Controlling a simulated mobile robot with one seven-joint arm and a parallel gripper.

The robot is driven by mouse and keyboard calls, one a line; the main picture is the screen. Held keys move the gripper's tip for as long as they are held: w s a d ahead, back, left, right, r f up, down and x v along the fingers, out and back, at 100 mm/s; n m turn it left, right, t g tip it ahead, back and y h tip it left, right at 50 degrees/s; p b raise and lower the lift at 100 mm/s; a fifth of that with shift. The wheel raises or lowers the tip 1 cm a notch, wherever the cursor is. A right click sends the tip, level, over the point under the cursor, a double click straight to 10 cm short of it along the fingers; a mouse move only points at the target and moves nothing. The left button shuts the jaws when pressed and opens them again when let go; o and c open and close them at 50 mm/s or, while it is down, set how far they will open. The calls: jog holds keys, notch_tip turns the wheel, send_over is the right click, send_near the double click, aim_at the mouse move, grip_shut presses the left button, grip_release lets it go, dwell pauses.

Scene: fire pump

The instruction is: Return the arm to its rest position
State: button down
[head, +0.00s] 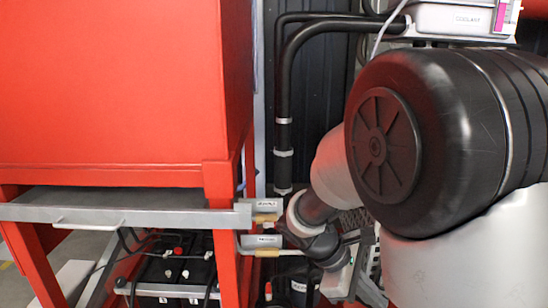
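My arm (432,140) fills the right side of the head view. A large black joint with a round ribbed cap faces the camera, with a pale link (435,265) below it. Another pale section (334,170) shows behind the joint, at its left.
A big red tank (110,90) on a red frame stands at left, with a grey metal tray (120,208) beneath it. Batteries (175,265) sit below. Black pipes (284,110) rise at centre. A white coolant box (462,19) is at upper right, close to my arm.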

jog(key=s+a+r+m+t+y, duration=0.3)
jog(key=s+a+r+m+y, duration=0.1)
jog(key=s+r+m, duration=0.2)
jog(key=s+a+r+m+t+y, duration=0.3)
jog(key=s+r+m+y, duration=0.1)
jog(key=s+r+m, duration=0.25)
notch_tip(320, 180, up, 20)
jog(key=p, duration=1.9)
jog(key=shift+w+f, duration=0.2)
jog(key=shift+w, duration=0.05)
jog(key=shift+d, duration=0.1)
